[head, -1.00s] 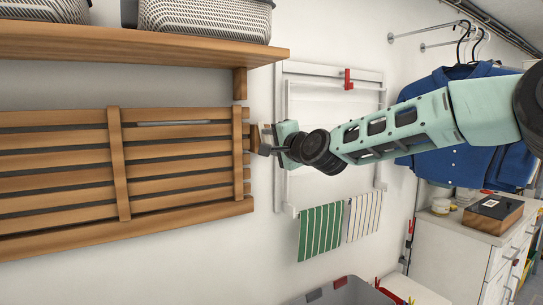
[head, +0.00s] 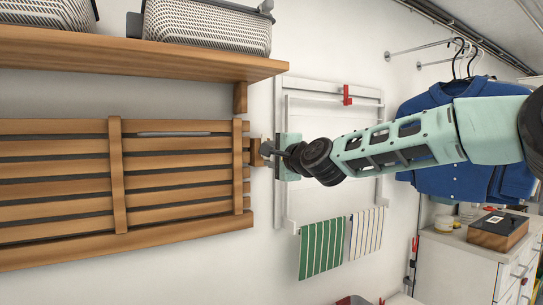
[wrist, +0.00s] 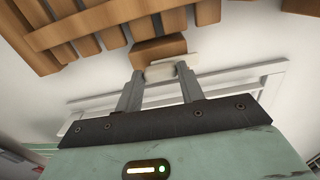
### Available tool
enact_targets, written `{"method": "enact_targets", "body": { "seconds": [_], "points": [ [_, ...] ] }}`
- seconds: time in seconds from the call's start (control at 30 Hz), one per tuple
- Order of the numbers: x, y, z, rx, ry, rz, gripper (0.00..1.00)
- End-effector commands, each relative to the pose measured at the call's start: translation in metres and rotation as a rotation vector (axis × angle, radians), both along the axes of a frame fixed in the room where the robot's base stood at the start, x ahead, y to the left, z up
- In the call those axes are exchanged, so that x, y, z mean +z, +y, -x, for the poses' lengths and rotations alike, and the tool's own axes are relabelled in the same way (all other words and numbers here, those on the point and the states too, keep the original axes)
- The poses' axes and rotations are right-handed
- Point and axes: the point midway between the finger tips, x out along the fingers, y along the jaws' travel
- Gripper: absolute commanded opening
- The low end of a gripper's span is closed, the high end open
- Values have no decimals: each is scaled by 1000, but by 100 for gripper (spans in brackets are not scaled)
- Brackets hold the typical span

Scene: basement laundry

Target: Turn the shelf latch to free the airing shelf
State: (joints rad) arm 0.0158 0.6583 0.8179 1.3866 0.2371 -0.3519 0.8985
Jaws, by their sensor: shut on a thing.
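The airing shelf (head: 70,197) is a wooden slatted panel, upright against the wall on the left of the head view. Its slats also show at the top left of the wrist view (wrist: 90,22). The shelf latch (head: 255,152) is a small wooden block at the shelf's right edge. In the wrist view the latch (wrist: 158,48) shows with a pale piece at its near side, between my fingertips. My gripper (head: 267,148) is shut on the latch; in the wrist view both fingers (wrist: 163,74) reach up to it. The fingers partly hide the latch in the head view.
A wooden wall shelf (head: 150,62) with woven baskets (head: 205,28) hangs above. A white wall rack (head: 330,105) with a red tab and striped cloths (head: 322,248) is behind my gripper. Blue shirts (head: 460,100) hang at the right, above a white cabinet (head: 455,265).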

Motion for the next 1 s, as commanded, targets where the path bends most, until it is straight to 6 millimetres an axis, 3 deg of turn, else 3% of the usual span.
{"method": "enact_targets", "body": {
  "seconds": [0.03, 0.1, 0.53, 1.0],
  "points": [
    [0, -1, -1, -2, 2, -2, 41],
    [0, -1, -1, -2, 1, -2, 60],
    [-1, -7, 7, -2, -1, -1, 60],
    [-2, -58, 80, -5, -3, 1, 60]
  ]
}}
